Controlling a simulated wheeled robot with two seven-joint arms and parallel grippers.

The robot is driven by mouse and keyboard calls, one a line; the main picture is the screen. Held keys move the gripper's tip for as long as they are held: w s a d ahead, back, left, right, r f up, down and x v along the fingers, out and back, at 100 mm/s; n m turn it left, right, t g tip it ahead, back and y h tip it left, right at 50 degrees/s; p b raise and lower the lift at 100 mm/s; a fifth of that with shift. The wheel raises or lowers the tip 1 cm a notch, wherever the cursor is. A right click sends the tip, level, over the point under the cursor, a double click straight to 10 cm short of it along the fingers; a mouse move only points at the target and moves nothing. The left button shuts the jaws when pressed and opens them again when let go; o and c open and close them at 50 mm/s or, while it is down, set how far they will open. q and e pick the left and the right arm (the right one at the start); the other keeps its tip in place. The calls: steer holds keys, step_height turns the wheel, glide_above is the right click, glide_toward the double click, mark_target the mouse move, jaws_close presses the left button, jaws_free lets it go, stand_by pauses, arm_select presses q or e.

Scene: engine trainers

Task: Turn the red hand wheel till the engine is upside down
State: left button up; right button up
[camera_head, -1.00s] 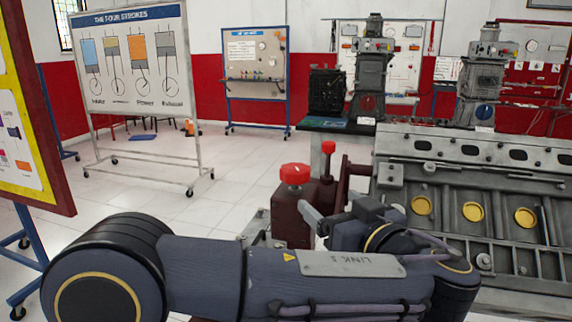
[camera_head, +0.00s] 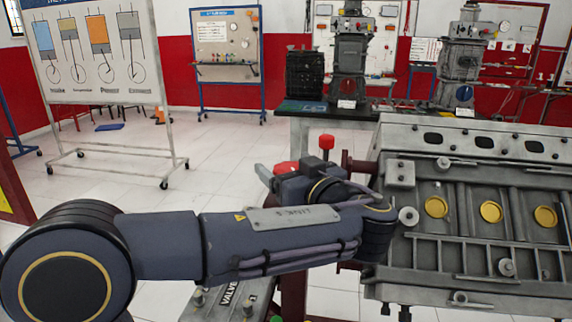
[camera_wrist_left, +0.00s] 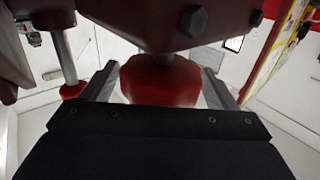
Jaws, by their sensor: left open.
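The engine block (camera_head: 480,200), grey with yellow round plugs, is at the right in the head view, its row of dark oval openings along the upper edge. The red hand wheel (camera_head: 287,167) is left of it, partly hidden by my left gripper (camera_head: 272,176). In the left wrist view the wheel (camera_wrist_left: 160,84) is between the two open fingers of my left gripper (camera_wrist_left: 157,92), below a dark red housing (camera_wrist_left: 160,22). I cannot tell if the fingers touch it. My right gripper is out of view.
A smaller red knob (camera_head: 326,142) on a post stands just beyond the wheel. A dark table (camera_head: 300,108) with engine models is behind. Display boards (camera_head: 100,50) stand at the back left. White floor (camera_head: 215,165) is free at the left.

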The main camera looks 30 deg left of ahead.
arm_select(q)
steer(key=shift+w+a, duration=0.15)
steer(key=shift+a, duration=0.15)
